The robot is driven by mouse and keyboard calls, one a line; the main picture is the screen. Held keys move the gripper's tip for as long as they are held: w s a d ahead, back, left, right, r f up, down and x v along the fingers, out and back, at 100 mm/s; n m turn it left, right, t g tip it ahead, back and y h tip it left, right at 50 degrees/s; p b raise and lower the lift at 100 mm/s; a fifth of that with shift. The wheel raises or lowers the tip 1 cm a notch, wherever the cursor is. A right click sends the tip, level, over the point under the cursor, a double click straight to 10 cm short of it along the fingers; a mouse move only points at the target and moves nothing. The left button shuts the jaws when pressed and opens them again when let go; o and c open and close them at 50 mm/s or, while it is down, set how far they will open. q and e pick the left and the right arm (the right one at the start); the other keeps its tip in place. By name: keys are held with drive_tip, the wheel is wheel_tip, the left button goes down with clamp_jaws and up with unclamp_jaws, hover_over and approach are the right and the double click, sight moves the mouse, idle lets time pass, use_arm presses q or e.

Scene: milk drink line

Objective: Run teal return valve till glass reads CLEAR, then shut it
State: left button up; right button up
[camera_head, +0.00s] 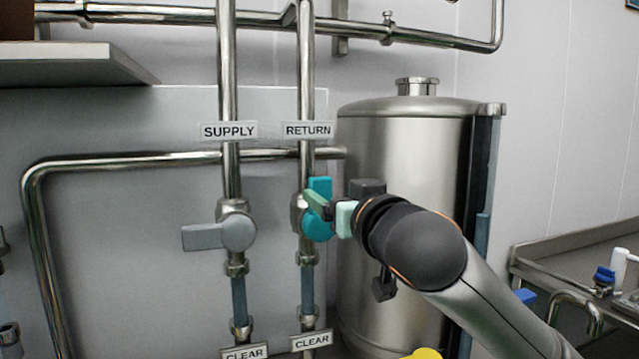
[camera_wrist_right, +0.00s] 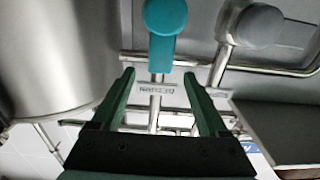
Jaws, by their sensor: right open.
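The teal return valve (camera_head: 319,186) sits on the right-hand pipe under the RETURN label (camera_head: 308,130). Its handle points up, in line with the pipe. In the right wrist view the teal handle (camera_wrist_right: 161,48) hangs from its round hub, just beyond the fingertips. My right gripper (camera_head: 330,209) is open with green fingers, in front of the valve and partly covering it. In its wrist view the gripper (camera_wrist_right: 165,78) has nothing between its fingers. The return sight glass (camera_head: 307,286) is bluish, and the sign (camera_head: 311,341) below it reads CLEAR. My left gripper is not in view.
The grey supply valve (camera_head: 219,235) is left of the teal one, its handle pointing left across its pipe. Its sign (camera_head: 244,352) also reads CLEAR. A steel tank (camera_head: 400,150) stands close behind my right arm. A shelf (camera_head: 75,65) juts in at upper left.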

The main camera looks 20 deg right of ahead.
sight(322, 189)
drive_tip(key=w+p, duration=0.1)
drive_tip(key=w, duration=0.6)
drive_tip(key=shift+w+a, duration=0.1)
drive_tip(key=shift+a, duration=0.05)
drive_tip(key=shift+c, duration=0.2)
clamp_jaws()
idle(1.0)
